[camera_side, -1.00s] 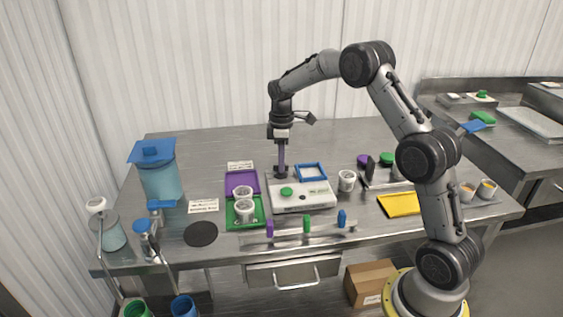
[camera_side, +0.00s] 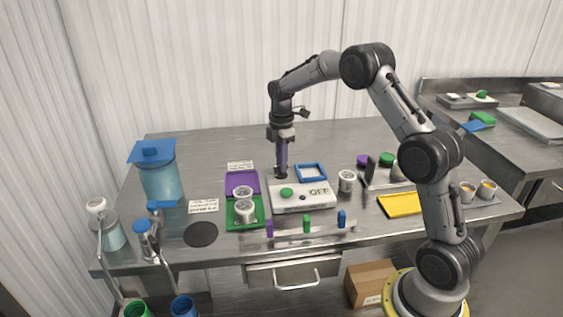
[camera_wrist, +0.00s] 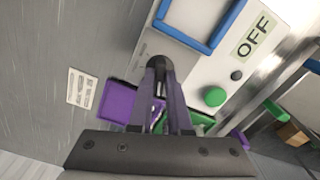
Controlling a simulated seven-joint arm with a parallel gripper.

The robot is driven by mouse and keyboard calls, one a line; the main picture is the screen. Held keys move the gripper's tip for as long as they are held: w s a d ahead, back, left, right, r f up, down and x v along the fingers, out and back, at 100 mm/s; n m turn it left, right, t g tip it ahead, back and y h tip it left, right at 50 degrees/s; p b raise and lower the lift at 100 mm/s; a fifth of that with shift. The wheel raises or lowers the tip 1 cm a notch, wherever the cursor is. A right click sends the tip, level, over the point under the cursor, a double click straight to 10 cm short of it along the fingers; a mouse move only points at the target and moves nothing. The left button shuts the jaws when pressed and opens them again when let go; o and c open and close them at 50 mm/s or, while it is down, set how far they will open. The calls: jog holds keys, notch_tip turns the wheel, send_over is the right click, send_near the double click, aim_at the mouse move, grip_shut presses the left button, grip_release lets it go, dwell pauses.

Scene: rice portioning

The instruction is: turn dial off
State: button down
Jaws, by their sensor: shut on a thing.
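The white device box (camera_side: 318,203) stands near the middle of the table. The black dial (camera_wrist: 158,66) is at the box's back left corner. My gripper (camera_side: 281,170) points straight down over it, with both purple fingers (camera_wrist: 160,85) closed around the dial. The dial is mostly hidden in the side view.
A blue square frame (camera_side: 311,172) lies on the box. A rail with colored handles (camera_side: 306,224) runs along the front.

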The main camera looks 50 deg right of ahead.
jog(key=shift+r, duration=0.1)
jog(key=c, duration=0.9)
grip_release()
jog(key=shift+o, duration=0.2)
notch_tip(320, 180, up, 14)
